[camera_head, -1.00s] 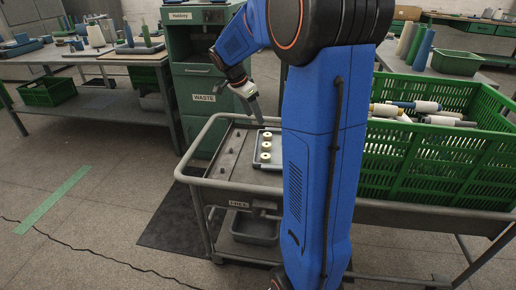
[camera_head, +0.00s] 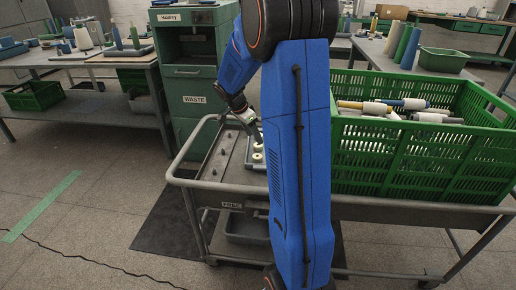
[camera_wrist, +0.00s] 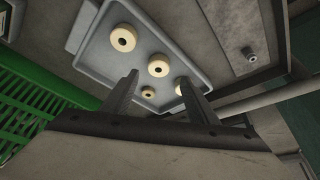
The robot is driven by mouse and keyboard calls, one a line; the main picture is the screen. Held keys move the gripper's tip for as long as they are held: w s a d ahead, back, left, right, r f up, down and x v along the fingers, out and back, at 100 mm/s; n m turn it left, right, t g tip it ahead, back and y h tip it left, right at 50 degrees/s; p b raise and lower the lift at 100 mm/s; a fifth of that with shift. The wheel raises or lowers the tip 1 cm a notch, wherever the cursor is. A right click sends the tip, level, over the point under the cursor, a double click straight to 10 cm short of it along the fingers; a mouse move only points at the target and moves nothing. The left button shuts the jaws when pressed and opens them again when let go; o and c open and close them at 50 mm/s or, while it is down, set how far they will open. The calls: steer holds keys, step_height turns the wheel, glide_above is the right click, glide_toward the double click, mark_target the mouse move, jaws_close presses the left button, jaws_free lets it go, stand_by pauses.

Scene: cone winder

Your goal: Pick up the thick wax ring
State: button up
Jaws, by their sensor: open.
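Several cream wax rings lie on a grey tray (camera_wrist: 185,45) in the wrist view. One ring (camera_wrist: 123,38) looks largest at the upper left, another (camera_wrist: 158,65) is near the middle, and smaller-looking ones (camera_wrist: 148,92) lie lower, one partly hidden by the right finger. I cannot tell for sure which is the thick one. My gripper (camera_wrist: 158,77) is open and empty, its fingers over the tray on either side of the middle rings, apart from them. In the head view my gripper (camera_head: 257,137) is by the rings (camera_head: 257,157), and my arm hides much of the tray.
The tray lies on a grey cart (camera_head: 208,182) with a raised rail and small pegs. A green crate (camera_head: 400,160) holding bobbins stands right of my arm. A green waste cabinet (camera_head: 195,75) stands behind the cart. A small peg (camera_wrist: 250,54) shows right of the tray.

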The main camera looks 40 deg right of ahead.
mark_target(257, 145)
steer(key=shift+x, duration=2.8)
steer(key=shift+s+a, duration=0.1)
steer(key=shift+s, duration=0.05)
steer(key=c, duration=1.1)
